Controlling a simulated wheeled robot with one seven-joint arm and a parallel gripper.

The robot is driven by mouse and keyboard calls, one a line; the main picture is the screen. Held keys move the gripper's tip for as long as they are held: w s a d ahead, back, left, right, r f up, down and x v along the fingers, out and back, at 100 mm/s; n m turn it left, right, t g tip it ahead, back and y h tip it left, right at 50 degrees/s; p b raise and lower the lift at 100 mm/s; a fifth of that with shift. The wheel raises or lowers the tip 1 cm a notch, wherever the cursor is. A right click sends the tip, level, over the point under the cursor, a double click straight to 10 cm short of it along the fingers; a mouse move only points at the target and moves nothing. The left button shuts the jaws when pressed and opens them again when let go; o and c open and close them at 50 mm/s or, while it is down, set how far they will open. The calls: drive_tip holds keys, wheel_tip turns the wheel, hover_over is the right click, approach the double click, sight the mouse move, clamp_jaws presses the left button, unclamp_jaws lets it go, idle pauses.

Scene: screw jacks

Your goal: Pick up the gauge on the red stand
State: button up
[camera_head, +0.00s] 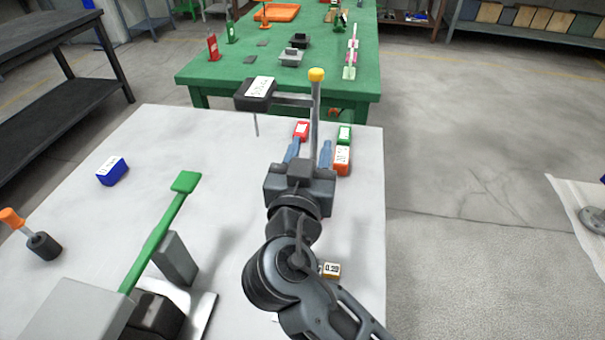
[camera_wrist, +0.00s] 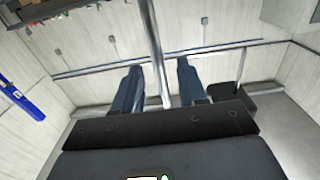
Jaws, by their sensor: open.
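A dark gauge box with a white numbered face (camera_head: 262,86) hangs on a side arm from a grey upright post with a yellow cap (camera_head: 316,75); a thin probe points down from it. The post also shows in the wrist view (camera_wrist: 150,35). My gripper (camera_head: 309,152) is open, its blue fingers pointing away over the pale table. In the wrist view my gripper (camera_wrist: 157,85) has the post between its fingers; I cannot tell if they touch it. A red labelled block (camera_head: 301,127) lies beyond the left finger. The post's base is hidden, so I cannot confirm a red stand.
Green (camera_head: 344,130) and orange (camera_head: 341,166) labelled blocks sit right of my gripper. A blue block (camera_head: 112,172), a green bar (camera_head: 160,230) and an orange-handled tool (camera_head: 12,218) are at left. A green table (camera_head: 225,72) holding several parts stands beyond.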

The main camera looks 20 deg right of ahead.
sight(313, 141)
drive_tip(key=shift+p+x, duration=0.4)
drive_tip(key=shift+x, duration=1.35)
clamp_jaws()
drive_tip(key=shift+r, duration=0.2)
